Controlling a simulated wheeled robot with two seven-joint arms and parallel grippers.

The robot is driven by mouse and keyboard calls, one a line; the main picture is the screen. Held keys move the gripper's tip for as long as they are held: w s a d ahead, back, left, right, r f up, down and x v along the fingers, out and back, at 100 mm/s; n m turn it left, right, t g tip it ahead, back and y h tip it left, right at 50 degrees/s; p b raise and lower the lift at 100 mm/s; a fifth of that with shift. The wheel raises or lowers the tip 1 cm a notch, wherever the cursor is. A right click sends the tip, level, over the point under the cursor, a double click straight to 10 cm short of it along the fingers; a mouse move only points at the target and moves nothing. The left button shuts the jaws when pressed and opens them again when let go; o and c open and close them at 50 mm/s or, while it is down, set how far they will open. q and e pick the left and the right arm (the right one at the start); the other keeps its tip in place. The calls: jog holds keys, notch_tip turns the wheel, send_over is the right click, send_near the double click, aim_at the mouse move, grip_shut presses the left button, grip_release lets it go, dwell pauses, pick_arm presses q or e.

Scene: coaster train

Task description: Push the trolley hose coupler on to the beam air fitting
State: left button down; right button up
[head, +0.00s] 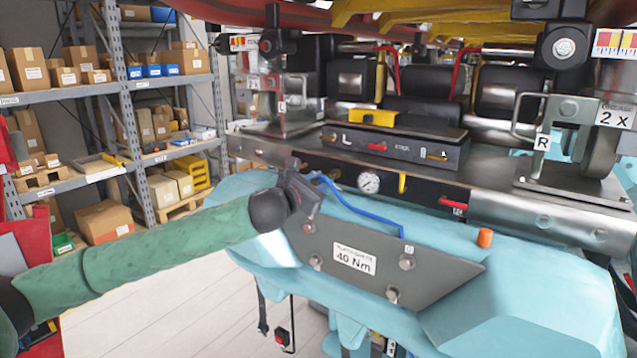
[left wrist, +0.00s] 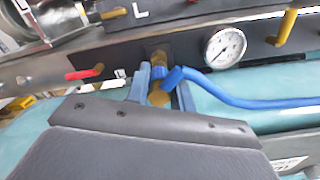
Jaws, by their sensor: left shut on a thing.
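The trolley hose coupler (left wrist: 158,97) is a brass piece on the end of a blue hose (left wrist: 245,100). My left gripper (left wrist: 160,82) is shut on it, with one blue-grey finger on each side. The brass beam air fitting (left wrist: 157,54) stands on the dark beam face just beyond the fingertips. A blue collar sits between the two brass parts in line; I cannot tell whether the coupler is fully seated. In the head view my left gripper (head: 298,182) is at the beam's front, hiding the coupler and fitting. My right gripper is not in view.
A pressure gauge (head: 369,182) and a yellow lever (head: 402,183) are right of the fitting. A red-handled valve (left wrist: 85,73) is to its left. Below are a turquoise cover and a grey plate (head: 348,259) marked 40 Nm. The hose (head: 358,212) runs down to the right.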

pick_arm(q)
jog(key=shift+w+d+r, duration=0.1)
jog(key=shift+w+d, duration=0.2)
jog(key=shift+w, duration=0.15)
dwell(0.4)
jog(key=c, duration=1.1)
grip_release()
jog(key=shift+d, duration=0.1)
